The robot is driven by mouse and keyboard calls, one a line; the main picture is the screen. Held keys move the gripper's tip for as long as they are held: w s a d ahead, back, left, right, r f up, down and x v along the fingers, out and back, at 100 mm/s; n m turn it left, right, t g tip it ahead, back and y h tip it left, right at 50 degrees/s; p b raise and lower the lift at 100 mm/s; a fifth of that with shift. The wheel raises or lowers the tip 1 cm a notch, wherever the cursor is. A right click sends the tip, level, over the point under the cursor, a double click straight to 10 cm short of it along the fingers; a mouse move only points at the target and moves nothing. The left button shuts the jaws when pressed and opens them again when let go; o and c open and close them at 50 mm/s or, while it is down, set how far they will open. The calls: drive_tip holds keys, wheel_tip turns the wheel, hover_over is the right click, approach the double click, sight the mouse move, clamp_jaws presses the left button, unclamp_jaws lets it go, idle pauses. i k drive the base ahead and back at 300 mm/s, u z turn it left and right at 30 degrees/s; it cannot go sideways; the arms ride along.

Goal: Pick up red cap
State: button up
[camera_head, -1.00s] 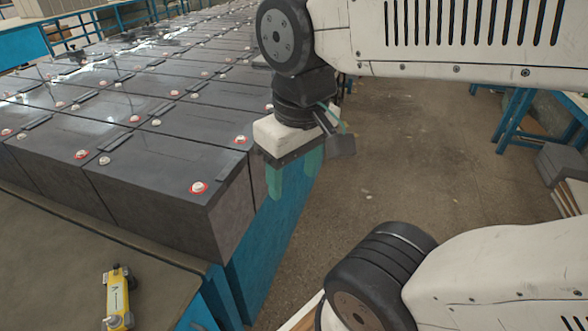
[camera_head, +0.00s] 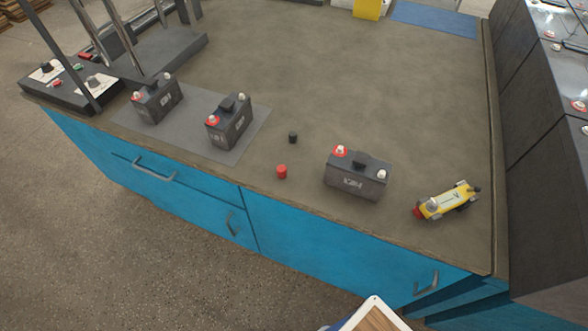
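The red cap (camera_head: 281,171) is a small red cylinder standing on the brown-grey tabletop (camera_head: 370,75), close to its front edge. A small black cap (camera_head: 292,138) stands just behind it. A dark battery (camera_head: 357,174) with one red-ringed terminal stands to the right of the red cap. My gripper is not in the current view, so its state is hidden.
Two dark batteries (camera_head: 157,98) (camera_head: 229,121) stand on a grey mat (camera_head: 185,137) to the left. A yellow tool (camera_head: 447,201) lies at the right. Blue drawers (camera_head: 190,190) with handles run below the table edge. Large battery blocks (camera_head: 550,130) stand along the right side.

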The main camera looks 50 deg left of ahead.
sight(281, 169)
drive_tip(key=u, duration=1.75)
drive_tip(key=k, duration=0.4)
drive_tip(key=u, duration=1)
drive_tip(key=i, duration=0.9)
drive_tip(key=z, duration=0.25)
